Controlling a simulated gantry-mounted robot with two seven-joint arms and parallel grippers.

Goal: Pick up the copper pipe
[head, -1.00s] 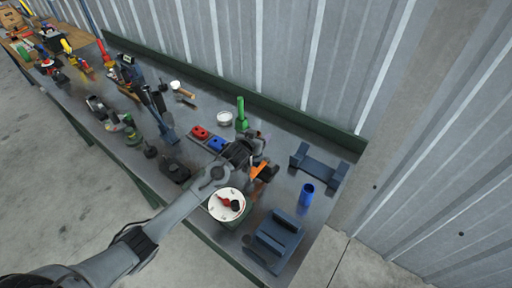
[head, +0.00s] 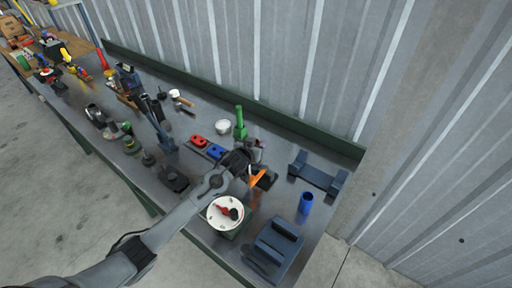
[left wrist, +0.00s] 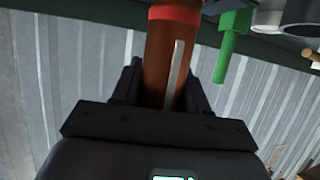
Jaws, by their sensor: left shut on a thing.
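My left gripper (head: 252,164) reaches over the right part of the bench and is shut on the copper pipe. In the head view the pipe shows as a short orange piece (head: 258,178) sticking out past the fingers. In the left wrist view the brown pipe (left wrist: 160,60) stands between the dark fingers, with a red band near its top end. The fingers and palm hide part of it. A dark flat piece (head: 269,180) lies just right of the pipe; I cannot tell whether they touch. My right gripper is not in view.
A green upright part (head: 240,124), red (head: 197,141) and blue (head: 216,151) blocks, a blue cup (head: 305,203) and dark blue brackets (head: 319,176) stand around. A corrugated wall backs the bench.

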